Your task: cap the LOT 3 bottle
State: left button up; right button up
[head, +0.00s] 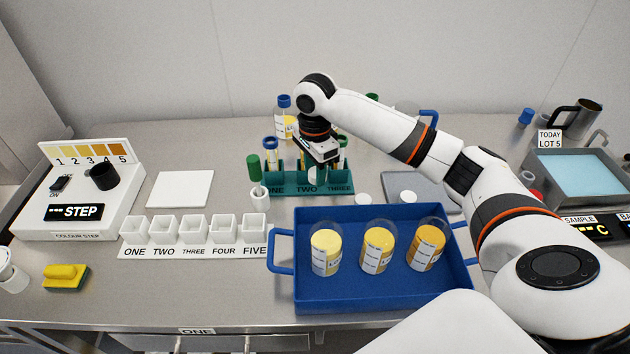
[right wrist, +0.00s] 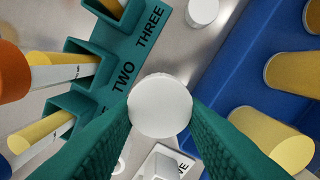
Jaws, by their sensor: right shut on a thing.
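Three open clear bottles with yellow to orange contents stand in the blue tray: left (head: 326,252), middle (head: 377,250) and right (head: 427,244). Their labels are too small to read, so I cannot tell which is LOT 3. My right gripper (head: 319,164) is above the front of the teal rack. In the right wrist view its green fingers are shut on a round white cap (right wrist: 160,106), seen from above. Two more white caps, left (head: 362,199) and right (head: 407,196), lie behind the tray. My left gripper is not in view.
The teal rack (head: 345,188) holds several tubes close around my right gripper. The blue tray (head: 305,296) has raised walls and side handles. White cups (head: 194,227) stand left of it. A small white holder with a green-topped swab (head: 255,168) stands beside the rack.

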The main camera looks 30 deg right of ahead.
dwell(0.3)
jog(key=s+a+r+n, duration=0.3)
jog(key=s+a+n, duration=0.2)
jog(key=n, duration=0.4)
jog(key=s+a+r+n, duration=0.3)
jog(key=s+a+n, duration=0.2)
jog(key=a+n, duration=0.3)
jog(key=shift+s+r+n, duration=0.4)
jog(key=shift+n, duration=0.3)
